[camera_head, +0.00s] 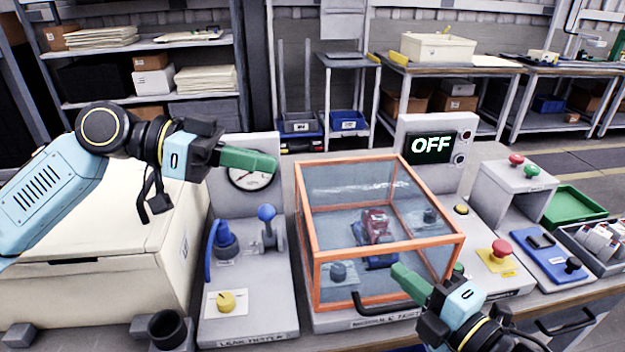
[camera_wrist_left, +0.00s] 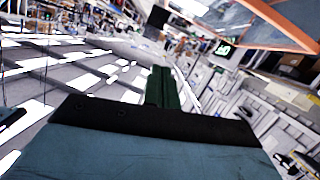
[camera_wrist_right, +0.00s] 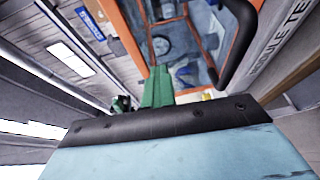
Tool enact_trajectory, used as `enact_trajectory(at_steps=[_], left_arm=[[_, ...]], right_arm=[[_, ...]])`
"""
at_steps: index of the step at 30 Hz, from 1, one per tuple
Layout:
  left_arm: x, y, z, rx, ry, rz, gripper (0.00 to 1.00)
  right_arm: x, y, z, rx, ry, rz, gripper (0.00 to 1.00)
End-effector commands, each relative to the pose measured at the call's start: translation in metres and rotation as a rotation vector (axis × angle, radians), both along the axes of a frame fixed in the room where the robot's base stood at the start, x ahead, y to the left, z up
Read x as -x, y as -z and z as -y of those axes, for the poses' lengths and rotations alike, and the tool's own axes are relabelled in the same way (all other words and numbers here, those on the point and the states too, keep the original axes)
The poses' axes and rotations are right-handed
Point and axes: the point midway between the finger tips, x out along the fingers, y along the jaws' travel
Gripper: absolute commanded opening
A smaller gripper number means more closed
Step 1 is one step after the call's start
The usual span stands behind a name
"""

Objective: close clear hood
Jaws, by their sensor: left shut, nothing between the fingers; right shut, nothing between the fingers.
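The clear hood (camera_head: 385,247) has an orange frame and see-through panes. It sits low over its grey base (camera_head: 350,322); I cannot tell whether its lower edge fully touches. A red and blue part (camera_head: 376,228) is inside. A black handle (camera_head: 375,304) is at its front; it also shows in the right wrist view (camera_wrist_right: 240,42). My right gripper (camera_head: 398,270) is shut and empty, in front of the hood's front right, close to the handle. My left gripper (camera_head: 272,164) is shut and empty, raised before the gauge, left of the hood. The left wrist view shows the orange frame (camera_wrist_left: 275,22).
A leak-test station (camera_head: 250,318) with a yellow knob stands left of the hood. A display (camera_head: 433,146) behind reads OFF. To the right are a red stop button (camera_head: 502,248), a blue device (camera_head: 555,258) and a green tray (camera_head: 572,207). A large cream box (camera_head: 90,285) fills the left.

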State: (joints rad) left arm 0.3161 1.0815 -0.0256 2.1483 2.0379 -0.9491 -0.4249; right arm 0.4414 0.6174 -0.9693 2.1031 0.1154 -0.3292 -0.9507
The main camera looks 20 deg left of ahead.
Motion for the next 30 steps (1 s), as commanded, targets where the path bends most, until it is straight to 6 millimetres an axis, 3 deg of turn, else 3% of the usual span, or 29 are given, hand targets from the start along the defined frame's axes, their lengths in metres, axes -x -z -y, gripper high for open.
enact_trajectory(at_steps=[3,8,14,27,30], left_arm=[[-0.012,-0.010,-0.022,0.034,-0.064,-0.048,0.00],[-0.019,-0.014,-0.026,0.054,-0.087,-0.067,0.00],[-0.028,-0.009,-0.007,0.054,-0.084,-0.064,0.00],[-0.059,0.008,0.058,0.054,-0.083,-0.062,0.00],[-0.056,0.024,0.060,0.050,-0.086,-0.070,0.00]], right_arm=[[0.000,0.000,0.000,0.000,0.000,0.000,0.00],[0.000,0.000,0.000,0.000,0.000,0.000,0.00],[0.000,0.000,0.000,0.000,0.000,0.000,0.00],[0.000,0.000,0.000,0.000,0.000,0.000,0.00],[0.000,0.000,0.000,0.000,0.000,0.000,0.00]])
